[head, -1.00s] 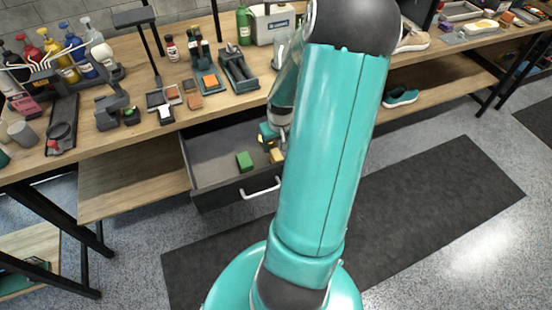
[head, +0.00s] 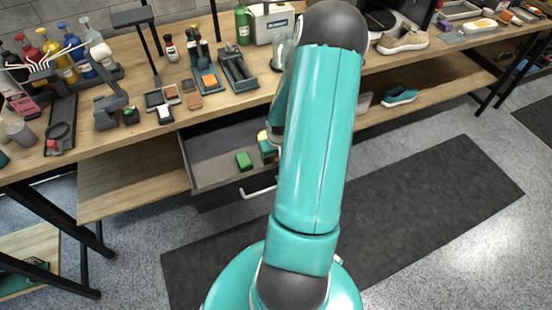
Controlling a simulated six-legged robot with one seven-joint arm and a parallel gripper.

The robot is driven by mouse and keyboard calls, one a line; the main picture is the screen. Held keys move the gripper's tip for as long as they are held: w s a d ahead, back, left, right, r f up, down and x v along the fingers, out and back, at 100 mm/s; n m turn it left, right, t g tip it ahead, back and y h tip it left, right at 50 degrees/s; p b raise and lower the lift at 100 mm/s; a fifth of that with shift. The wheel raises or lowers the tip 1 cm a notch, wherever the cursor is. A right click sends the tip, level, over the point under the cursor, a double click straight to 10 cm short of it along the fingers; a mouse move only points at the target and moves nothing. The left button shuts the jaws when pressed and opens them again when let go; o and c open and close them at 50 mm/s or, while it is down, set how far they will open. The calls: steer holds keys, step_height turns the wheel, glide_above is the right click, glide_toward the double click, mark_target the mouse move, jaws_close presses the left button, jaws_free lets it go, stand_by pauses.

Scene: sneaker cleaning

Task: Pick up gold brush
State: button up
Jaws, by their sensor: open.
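The drawer (head: 208,152) under the workbench is open. A green brush-like block (head: 244,161) lies on its floor. My gripper (head: 267,150) is low in the drawer's right part, to the right of the green block, and its small teal and yellow end shows at the edge of my arm. My arm hides most of it. It is open, but I cannot see its fingers clearly. The gold brush cannot be made out clearly now; the gripper and my arm cover the drawer's right part. I see nothing held.
The drawer's front has a pale handle (head: 258,188). The bench top (head: 150,135) above holds bottles, a dark brush stand (head: 237,70) and small blocks. A teal shoe (head: 399,96) sits on the lower shelf. A dark mat (head: 430,200) covers clear floor.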

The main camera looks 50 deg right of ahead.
steer(key=c, duration=1.1)
step_height(320, 180, up, 10)
steer(key=o, duration=0.3)
steer(key=shift+c, duration=0.8)
steer(key=shift+w, duration=0.1)
